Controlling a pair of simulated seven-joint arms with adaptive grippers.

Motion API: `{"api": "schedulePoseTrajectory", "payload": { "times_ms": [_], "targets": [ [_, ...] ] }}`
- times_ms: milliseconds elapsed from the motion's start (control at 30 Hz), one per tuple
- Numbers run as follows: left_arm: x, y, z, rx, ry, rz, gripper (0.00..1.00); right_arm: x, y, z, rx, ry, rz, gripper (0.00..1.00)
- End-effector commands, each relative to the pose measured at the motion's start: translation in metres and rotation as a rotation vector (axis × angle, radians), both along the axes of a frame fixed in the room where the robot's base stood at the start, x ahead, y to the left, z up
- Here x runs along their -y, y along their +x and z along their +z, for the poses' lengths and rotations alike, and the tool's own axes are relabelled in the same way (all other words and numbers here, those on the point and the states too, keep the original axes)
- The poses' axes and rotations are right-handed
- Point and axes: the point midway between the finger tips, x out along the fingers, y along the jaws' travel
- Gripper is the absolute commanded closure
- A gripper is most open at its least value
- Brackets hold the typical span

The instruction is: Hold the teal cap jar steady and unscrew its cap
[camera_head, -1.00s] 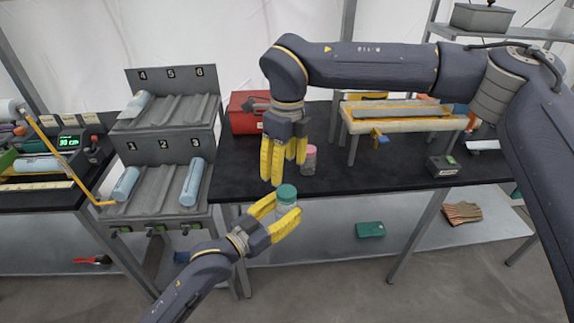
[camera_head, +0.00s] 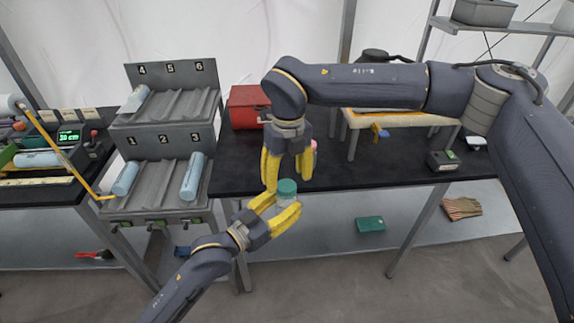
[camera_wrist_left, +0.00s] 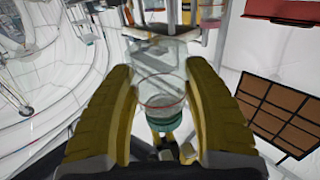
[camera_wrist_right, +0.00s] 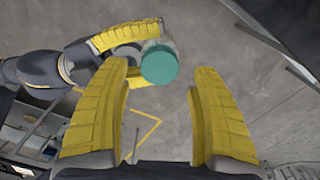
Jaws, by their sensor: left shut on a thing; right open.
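The teal cap jar is a clear jar (camera_head: 284,203) with a teal cap (camera_head: 287,187) on its top. My left gripper (camera_head: 284,212) is shut on the jar body and holds it in the air in front of the table's front edge. In the left wrist view the clear jar (camera_wrist_left: 160,85) sits between both yellow fingers. My right gripper (camera_head: 288,183) is open, pointing down just above the cap. In the right wrist view the teal cap (camera_wrist_right: 159,66) is beyond and between the fingertips of the open, empty right gripper (camera_wrist_right: 160,80).
A pink-capped jar (camera_head: 313,150) stands on the black table (camera_head: 350,174), partly hidden behind my right gripper. A red toolbox (camera_head: 245,107) is behind it. A grey numbered rack (camera_head: 160,142) holding several rolls stands at left. A green box (camera_head: 370,224) lies on the lower shelf.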

Motion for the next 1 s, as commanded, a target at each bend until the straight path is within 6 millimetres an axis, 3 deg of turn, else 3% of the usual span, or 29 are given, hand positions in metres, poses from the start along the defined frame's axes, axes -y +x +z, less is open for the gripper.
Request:
{"api": "schedulePoseTrajectory", "payload": {
  "times_ms": [300,733,1000],
  "targets": [
    [0.000,0.000,0.000,0.000,0.000,0.000,1.00,0.000,-0.001,-0.026,0.000,0.000,0.002,0.38],
    [0.000,0.000,0.000,0.000,0.000,0.000,1.00,-0.001,-0.001,-0.030,0.000,0.000,0.002,0.37],
    [0.000,0.000,0.000,0.000,0.000,0.000,1.00,-0.001,-0.001,-0.030,0.000,0.000,0.002,0.68]
  ]
}}
